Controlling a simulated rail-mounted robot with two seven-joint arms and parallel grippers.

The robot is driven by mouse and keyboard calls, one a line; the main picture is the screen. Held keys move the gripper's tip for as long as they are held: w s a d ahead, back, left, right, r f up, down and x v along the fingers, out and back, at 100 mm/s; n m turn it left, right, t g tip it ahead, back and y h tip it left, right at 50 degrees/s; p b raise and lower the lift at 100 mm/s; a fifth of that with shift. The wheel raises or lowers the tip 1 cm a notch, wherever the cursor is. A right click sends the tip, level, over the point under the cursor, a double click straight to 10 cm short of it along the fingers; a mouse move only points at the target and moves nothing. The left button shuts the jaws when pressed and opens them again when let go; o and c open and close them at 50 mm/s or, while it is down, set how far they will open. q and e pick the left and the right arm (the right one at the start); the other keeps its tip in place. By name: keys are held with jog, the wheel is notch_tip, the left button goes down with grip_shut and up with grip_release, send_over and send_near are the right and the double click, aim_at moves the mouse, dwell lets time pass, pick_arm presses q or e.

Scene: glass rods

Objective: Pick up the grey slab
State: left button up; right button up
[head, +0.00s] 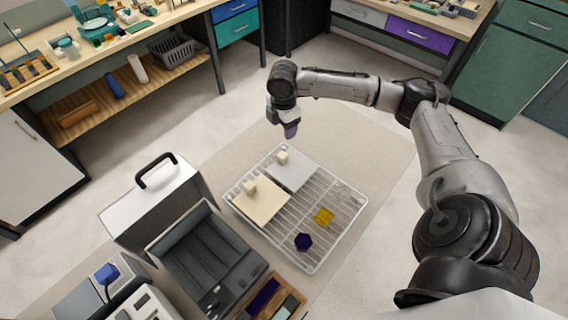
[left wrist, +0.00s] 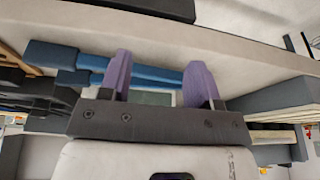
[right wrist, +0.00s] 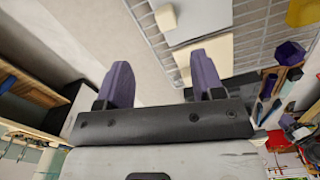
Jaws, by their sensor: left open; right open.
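The grey slab (head: 296,172) lies flat on a white wire rack (head: 352,228) on the floor, with a small cream knob (head: 283,157) near its upper left edge. In the right wrist view the slab (right wrist: 203,18) and its knob (right wrist: 165,18) show at the top, beyond the fingers. My right gripper (head: 290,133) hangs near the rack's upper corner, apart from the slab. Its purple fingers (right wrist: 161,75) are open and empty. My left gripper (left wrist: 158,75) is open and empty in the left wrist view and out of the head view.
A cream slab (head: 265,204) with its own knob (head: 250,187) lies beside the grey slab. A yellow piece (head: 324,216) and a dark blue hexagonal piece (head: 304,242) are also on the rack. A white box (head: 150,207) and open grey case (head: 205,255) stand left; floor above is clear.

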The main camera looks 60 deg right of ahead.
aim_at(282, 154)
jog(key=f+n, duration=0.1)
jog(key=f, duration=0.5)
jog(key=f+n, duration=0.1)
jog(key=f, duration=0.2)
jog(key=shift+s+a+n, duration=0.1)
jog(key=shift+a+n, duration=0.2)
jog(key=shift+a, duration=0.05)
jog(key=shift+a+f, duration=0.15)
jog(key=shift+f, duration=1.1)
jog(key=shift+a+f, duration=0.1)
jog(key=shift+f, duration=1.15)
grip_shut()
